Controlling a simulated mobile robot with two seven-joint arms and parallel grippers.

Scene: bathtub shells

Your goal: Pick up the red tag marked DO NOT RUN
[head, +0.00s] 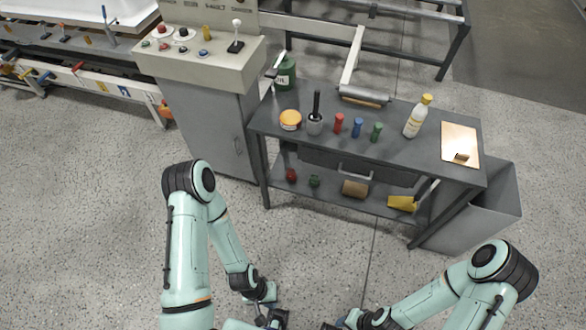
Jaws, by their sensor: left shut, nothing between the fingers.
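I cannot make out a red tag marked DO NOT RUN with readable lettering in the head view. A small orange-red item (165,109) hangs at the left side of the grey control cabinet (212,130), too small to identify. My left gripper (276,319) is at the bottom edge, low over the floor, shut and empty, well apart from the cabinet and bench. My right gripper (334,326) is at the bottom edge just right of it, partly cut off; its jaw state is unclear.
A dark workbench (400,155) holds an orange-lidded tub (290,120), red, blue and green cylinders, a white bottle (416,116) and a copper-coloured plate (460,144). A grey bin (480,215) stands at its right. The control panel (200,62) has buttons and levers. Floor before the bench is clear.

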